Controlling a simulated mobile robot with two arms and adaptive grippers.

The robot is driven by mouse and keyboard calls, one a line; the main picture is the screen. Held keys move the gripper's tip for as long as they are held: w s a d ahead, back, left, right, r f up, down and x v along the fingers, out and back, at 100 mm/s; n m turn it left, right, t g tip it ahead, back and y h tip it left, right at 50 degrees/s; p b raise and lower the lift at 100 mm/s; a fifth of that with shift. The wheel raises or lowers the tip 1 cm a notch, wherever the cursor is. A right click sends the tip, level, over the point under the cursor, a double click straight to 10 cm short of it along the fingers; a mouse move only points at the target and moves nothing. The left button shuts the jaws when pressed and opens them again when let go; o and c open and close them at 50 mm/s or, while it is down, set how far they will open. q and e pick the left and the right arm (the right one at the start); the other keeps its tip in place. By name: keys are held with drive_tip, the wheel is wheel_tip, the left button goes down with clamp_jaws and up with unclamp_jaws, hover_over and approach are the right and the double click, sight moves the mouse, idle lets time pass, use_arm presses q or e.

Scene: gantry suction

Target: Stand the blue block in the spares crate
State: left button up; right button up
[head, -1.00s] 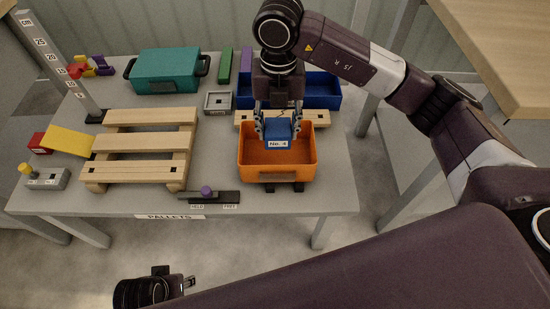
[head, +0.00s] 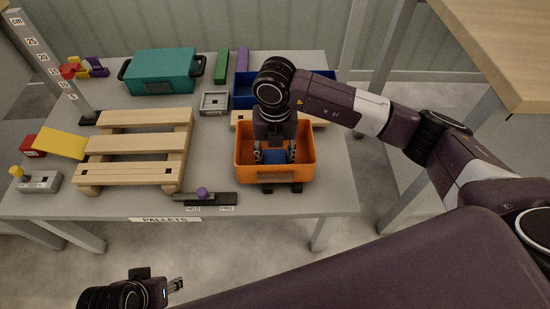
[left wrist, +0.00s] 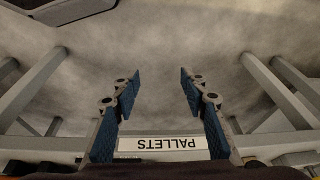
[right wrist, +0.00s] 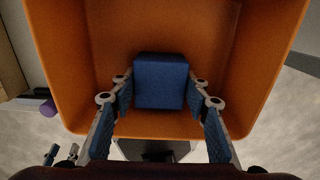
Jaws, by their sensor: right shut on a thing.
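The blue block (head: 275,157) is inside the orange crate (head: 262,172) at the right front of the table. My right gripper (head: 275,153) reaches down into this crate and is shut on the block. In the right wrist view the block (right wrist: 160,82) sits between the two fingertips, with the orange crate's floor and walls (right wrist: 62,60) around it. I cannot tell whether its underside touches the floor. No lettering naming the crate is readable. My left gripper (head: 176,286) is open and empty, low in front of the table; its spread fingers show in the left wrist view (left wrist: 155,90).
A blue crate (head: 243,99) and a wooden slat (head: 318,121) lie behind the orange crate. A wooden pallet (head: 135,143) stands to the left, with a sliding latch (head: 222,198) at the front edge. A teal case (head: 160,72) and a small grey tray (head: 213,103) are farther back.

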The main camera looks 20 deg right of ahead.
sight(275, 159)
use_arm(q)
drive_tip(key=shift+r, duration=0.1)
use_arm(e)
drive_tip(key=shift+f, duration=0.1)
use_arm(q)
drive_tip(key=shift+s+r, duration=0.1)
drive_tip(key=shift+r, duration=0.05)
use_arm(e)
drive_tip(key=o, duration=1.2)
drive_tip(key=shift+r, duration=0.25)
use_arm(q)
wheel_tip(275, 159, down, 8)
drive_tip(key=p, duration=0.2)
drive_tip(key=shift+w+d+r, duration=0.15)
drive_tip(key=shift+w+r, duration=0.05)
drive_tip(key=shift+w, duration=0.25)
use_arm(e)
wheel_tip(275, 159, up, 12)
use_arm(q)
drive_tip(key=shift+s, duration=0.1)
use_arm(e)
drive_tip(key=shift+f, duration=0.15)
